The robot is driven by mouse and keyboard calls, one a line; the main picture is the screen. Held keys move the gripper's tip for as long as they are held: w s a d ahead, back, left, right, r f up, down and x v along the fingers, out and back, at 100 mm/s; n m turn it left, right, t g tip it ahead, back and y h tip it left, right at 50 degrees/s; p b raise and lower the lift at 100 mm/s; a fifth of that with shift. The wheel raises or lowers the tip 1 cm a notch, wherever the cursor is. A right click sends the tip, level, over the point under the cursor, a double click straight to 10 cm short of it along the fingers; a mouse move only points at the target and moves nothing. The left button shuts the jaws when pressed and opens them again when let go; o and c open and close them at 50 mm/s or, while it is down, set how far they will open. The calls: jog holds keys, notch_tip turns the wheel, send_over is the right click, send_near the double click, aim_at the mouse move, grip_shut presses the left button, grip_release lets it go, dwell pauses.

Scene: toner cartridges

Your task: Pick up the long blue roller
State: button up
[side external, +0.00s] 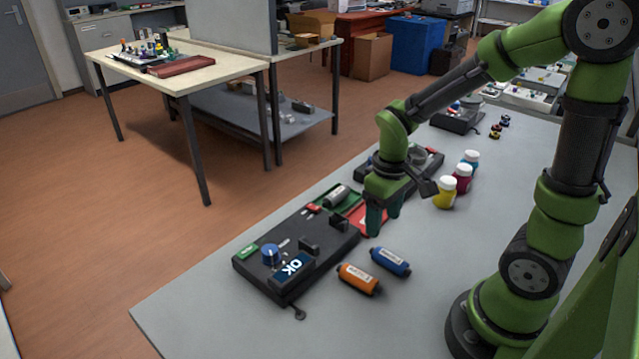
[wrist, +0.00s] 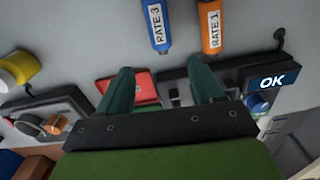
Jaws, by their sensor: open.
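The blue roller (side external: 390,262) lies on the grey table beside an orange roller (side external: 358,279), in front of the black device. In the wrist view the blue roller (wrist: 157,26) is at the top, its white label reading RATE 3, and the orange roller (wrist: 210,27) reads RATE 1. My gripper (side external: 383,222) points down above the right end of the black device, up and back from the blue roller. In the wrist view my gripper's fingers (wrist: 163,88) are spread apart with nothing between them, and the blue roller lies beyond their tips.
Yellow (side external: 445,192), magenta and blue bottles with white caps stand to the right. The table (side external: 430,310) is clear right of the rollers.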

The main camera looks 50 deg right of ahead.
aim_at(379, 249)
notch_tip(379, 249, down, 9)
jog(key=shift+s+a+f, duration=0.15)
jog(key=shift+f, duration=0.05)
dwell(0.3)
jog(key=c, duration=1.2)
